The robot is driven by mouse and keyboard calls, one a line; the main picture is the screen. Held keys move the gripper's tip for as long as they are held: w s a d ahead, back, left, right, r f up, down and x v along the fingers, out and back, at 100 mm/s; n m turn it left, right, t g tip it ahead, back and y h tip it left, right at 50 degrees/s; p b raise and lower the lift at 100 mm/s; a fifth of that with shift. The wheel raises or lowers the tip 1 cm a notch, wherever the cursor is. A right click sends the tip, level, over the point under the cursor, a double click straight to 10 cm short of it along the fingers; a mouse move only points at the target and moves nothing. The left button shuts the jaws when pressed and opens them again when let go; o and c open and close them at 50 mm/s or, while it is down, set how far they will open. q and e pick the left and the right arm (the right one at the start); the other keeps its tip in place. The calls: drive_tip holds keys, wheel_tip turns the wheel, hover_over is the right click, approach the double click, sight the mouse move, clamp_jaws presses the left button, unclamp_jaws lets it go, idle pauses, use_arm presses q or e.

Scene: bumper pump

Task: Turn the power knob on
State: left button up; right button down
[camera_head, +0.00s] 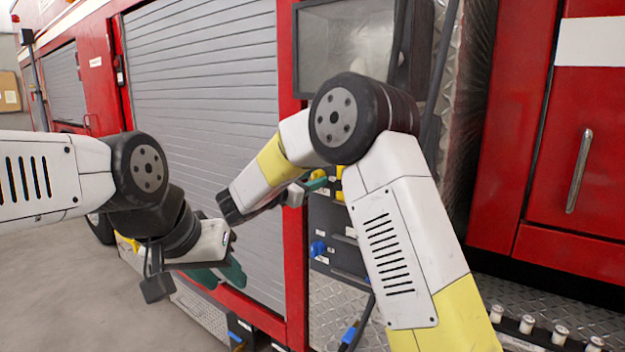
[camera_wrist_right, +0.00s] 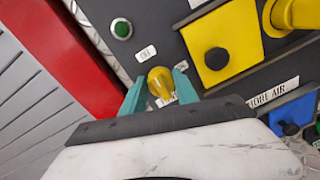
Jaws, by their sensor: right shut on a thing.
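The power knob (camera_wrist_right: 160,80) is a small yellow knob on a dark panel in the right wrist view. Small white labels sit above it; one (camera_wrist_right: 146,53) seems to read OFF, the other (camera_wrist_right: 181,66) ON. My right gripper (camera_wrist_right: 160,88) has its teal fingers on both sides of the knob and is shut on it. In the head view my right gripper (camera_head: 317,184) reaches the dark control panel (camera_head: 322,218), and my arm hides much of that panel. My left gripper (camera_head: 220,275) hangs in front of the grey shutter, empty, with its teal fingers apart.
Right of the knob are a yellow square part (camera_wrist_right: 222,52) and a yellow handle (camera_wrist_right: 298,12). A green button (camera_wrist_right: 121,29) is above left, and a blue part (camera_wrist_right: 290,115) lower right. A red post (camera_wrist_right: 75,60) borders the panel. A screen (camera_head: 345,45) stands above.

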drive_tip(key=m, duration=0.4)
drive_tip(key=shift+s+m, duration=0.1)
drive_tip(key=shift+m, duration=0.2)
drive_tip(key=m, duration=0.4)
drive_tip(key=shift+d+f+y, duration=0.1)
drive_tip(key=shift+y, duration=0.2)
drive_tip(key=m, duration=0.4)
drive_tip(key=shift+s+f+m, duration=0.1)
drive_tip(key=shift+m, duration=0.2)
drive_tip(key=shift+f+m+y, duration=0.1)
drive_tip(key=shift+m+y, duration=0.2)
drive_tip(key=shift+m, duration=1.5)
drive_tip(key=c, duration=0.9)
unclamp_jaws()
